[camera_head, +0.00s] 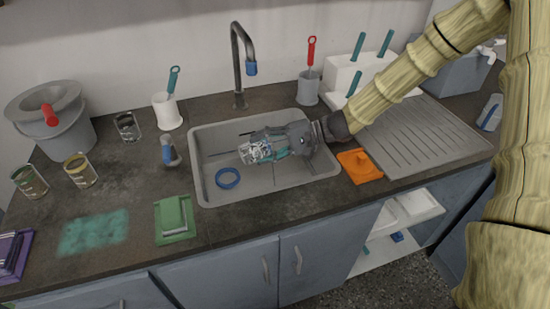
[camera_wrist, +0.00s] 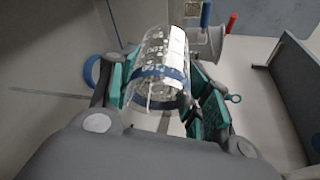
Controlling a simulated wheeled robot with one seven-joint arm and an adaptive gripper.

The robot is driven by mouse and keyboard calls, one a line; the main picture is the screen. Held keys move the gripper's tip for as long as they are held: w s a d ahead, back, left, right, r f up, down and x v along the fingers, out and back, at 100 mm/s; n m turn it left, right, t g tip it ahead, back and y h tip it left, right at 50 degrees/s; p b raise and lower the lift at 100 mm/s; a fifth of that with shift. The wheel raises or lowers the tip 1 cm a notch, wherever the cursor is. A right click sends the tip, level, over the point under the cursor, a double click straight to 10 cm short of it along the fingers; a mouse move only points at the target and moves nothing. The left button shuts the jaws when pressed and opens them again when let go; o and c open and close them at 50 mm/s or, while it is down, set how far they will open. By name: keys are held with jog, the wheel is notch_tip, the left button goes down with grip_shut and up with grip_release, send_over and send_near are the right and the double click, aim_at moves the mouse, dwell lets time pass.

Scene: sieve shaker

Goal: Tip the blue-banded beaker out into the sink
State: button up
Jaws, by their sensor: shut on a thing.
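My gripper (camera_head: 268,145) reaches in from the right and is over the sink (camera_head: 197,165). It is shut on a clear beaker (camera_head: 255,152), which lies on its side with one end toward the left of the basin. In the wrist view the beaker (camera_wrist: 158,60) sits between the teal finger pads (camera_wrist: 160,100), and a blue band (camera_wrist: 160,73) with pale printed marks shows on it. I cannot tell whether any liquid is in it. The basin below is partly hidden by my gripper.
A blue ring (camera_head: 228,178) lies on the sink floor. The tap (camera_head: 240,60) rises behind the basin. An orange item (camera_head: 358,165) and a ribbed drainboard (camera_head: 425,135) are to the right.

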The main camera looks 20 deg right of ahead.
jog(key=shift+d+r+y+b, duration=0.1)
jog(key=shift+d+y+b, duration=0.1)
jog(key=shift+y+b, duration=0.55)
dwell(0.3)
jog(key=shift+r, duration=0.25)
jog(key=shift+a+f+h+p, duration=0.15)
jog(key=shift+a+h+p, duration=0.15)
jog(key=shift+h+p, duration=0.65)
jog(key=shift+s+a+f+h, duration=0.15)
jog(key=shift+a+f+h, duration=0.2)
jog(key=shift+a+h, duration=0.15)
jog(key=shift+n+p, duration=0.3)
